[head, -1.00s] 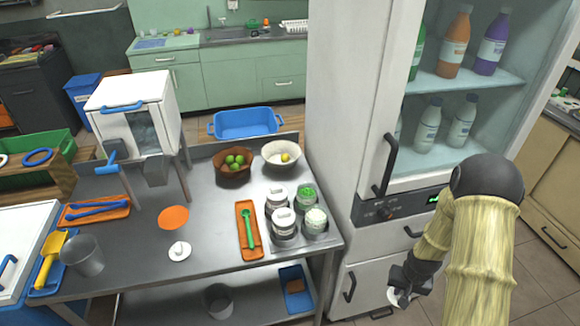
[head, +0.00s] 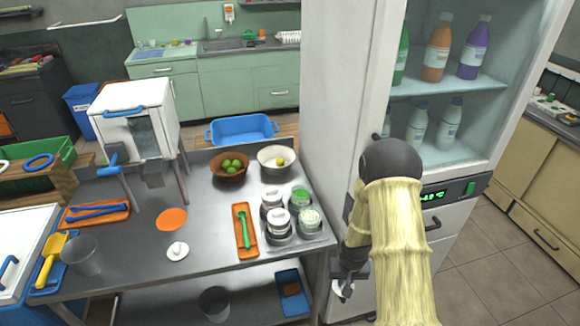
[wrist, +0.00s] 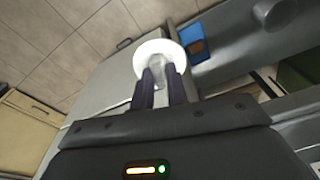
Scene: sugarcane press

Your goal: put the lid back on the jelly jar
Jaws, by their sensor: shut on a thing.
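My gripper (head: 345,284) hangs low in front of the fridge, right of the steel table's front corner. It is shut on a white round lid (wrist: 161,62), which shows pale between the fingertips in the wrist view. A rack on the table holds several jars. Two have white lids with handles, a back-left jar (head: 272,198) and a front-left jar (head: 279,222). The back-right jar (head: 300,197) shows green at its top and the front-right jar (head: 309,220) a pale speckled top. I cannot tell which is the jelly jar. Another white knobbed disc (head: 177,251) lies on the table.
The steel table (head: 205,275) also bears an orange tray with a green spoon (head: 244,230), an orange disc (head: 172,219), a brown bowl of limes (head: 230,167) and a white bowl (head: 278,160). The fridge (head: 335,100) stands close behind my arm.

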